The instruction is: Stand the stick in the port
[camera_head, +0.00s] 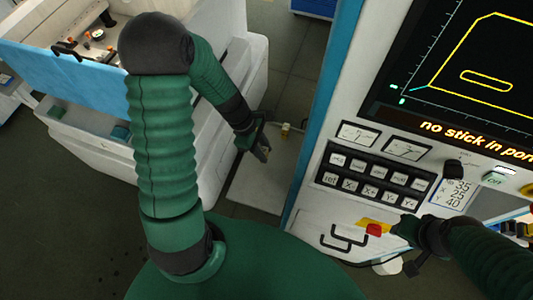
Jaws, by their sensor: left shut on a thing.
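My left gripper (262,152) is low in the gap between the white machine and the control panel, pointing down. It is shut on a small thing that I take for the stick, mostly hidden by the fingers. My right gripper (405,232) is at the lower part of the control panel, beside a red and yellow part (373,229); whether its jaws are open is unclear. I cannot make out the port. The panel's screen (470,80) shows a yellow outline and the words "no stick in por", cut off at the edge.
The control panel (340,150) has several push buttons, a black knob (453,169) and a dark handle (343,237) below. A white machine (90,155) with a blue front panel stands at left. A small yellowish piece on a cable (285,129) lies beyond my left gripper.

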